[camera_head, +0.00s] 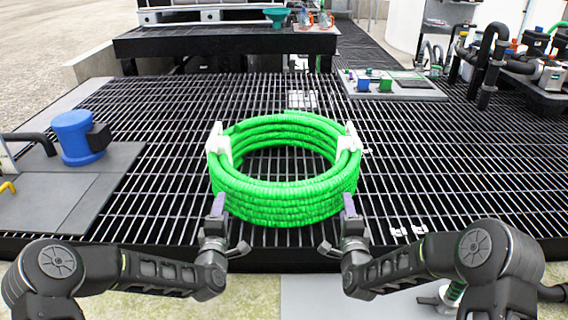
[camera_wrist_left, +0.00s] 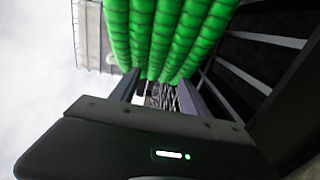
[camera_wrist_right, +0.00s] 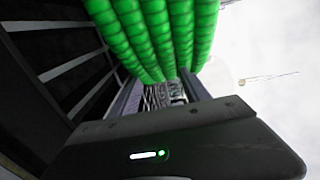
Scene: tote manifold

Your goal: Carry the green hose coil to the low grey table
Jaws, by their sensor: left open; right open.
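The green hose coil (camera_head: 285,205) lies flat on the black grating in the middle of the head view, with a white clip on its left and right sides. My left gripper (camera_head: 218,205) is open at the coil's near left side. My right gripper (camera_head: 348,205) is open at its near right side. The coil's stacked loops also show close ahead of the fingers in the left wrist view (camera_wrist_left: 160,35) and the right wrist view (camera_wrist_right: 155,40). I cannot tell whether the fingers touch it. A low dark-grey table (camera_head: 225,42) stands at the back; I cannot tell whether it is the task's table.
A blue motor-like unit (camera_head: 76,138) sits on a grey plate (camera_head: 40,208) at the left. A panel with blue and green blocks (camera_head: 400,92) lies at the back right, near black pipework (camera_head: 487,65). The grating between the coil and the back table is mostly clear.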

